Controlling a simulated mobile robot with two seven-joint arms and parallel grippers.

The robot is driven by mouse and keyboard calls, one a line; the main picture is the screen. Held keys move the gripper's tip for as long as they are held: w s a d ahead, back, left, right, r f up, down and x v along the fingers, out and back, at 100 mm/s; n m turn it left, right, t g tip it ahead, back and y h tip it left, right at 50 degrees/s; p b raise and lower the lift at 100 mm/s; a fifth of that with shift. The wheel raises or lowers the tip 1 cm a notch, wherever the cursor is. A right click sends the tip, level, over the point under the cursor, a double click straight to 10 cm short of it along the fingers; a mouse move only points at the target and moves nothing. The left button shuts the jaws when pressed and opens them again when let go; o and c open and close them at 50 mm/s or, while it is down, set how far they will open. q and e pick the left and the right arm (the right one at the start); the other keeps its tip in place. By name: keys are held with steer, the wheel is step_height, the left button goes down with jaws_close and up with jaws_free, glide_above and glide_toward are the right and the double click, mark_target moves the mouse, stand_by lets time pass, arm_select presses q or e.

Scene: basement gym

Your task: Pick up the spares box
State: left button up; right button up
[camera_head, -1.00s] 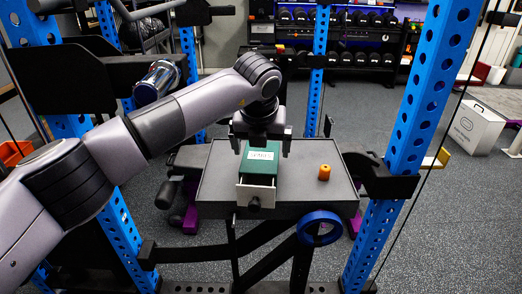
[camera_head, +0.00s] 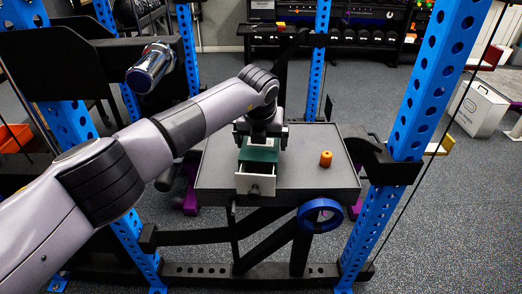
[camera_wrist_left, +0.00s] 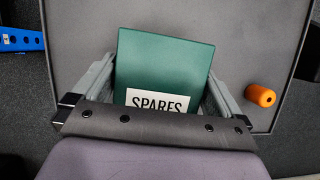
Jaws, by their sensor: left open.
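The spares box (camera_head: 257,155) is a green box with a pale front and a dark round knob, standing on the grey table top (camera_head: 309,175). In the left wrist view its green lid (camera_wrist_left: 163,67) carries a white label reading "SPARES", partly hidden by my gripper. My left gripper (camera_head: 261,138) points down over the box and is open. In the left wrist view its fingers (camera_wrist_left: 155,92) stand on either side of the lid. I cannot tell whether they touch the box. My right gripper is not in view.
An orange cylinder (camera_head: 326,158) stands on the table top right of the box; it also shows in the left wrist view (camera_wrist_left: 261,95). A blue ring (camera_head: 320,215) is at the table's front edge. Blue rack posts (camera_head: 425,90) flank the table. The right part of the table top is mostly clear.

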arm_select(q)
steer(key=shift+f, duration=0.15)
steer(key=shift+w, duration=0.1)
steer(key=c, duration=0.8)
step_height(320, 180, up, 20)
steer(key=p, duration=0.1)
steer(key=shift+p, duration=0.35)
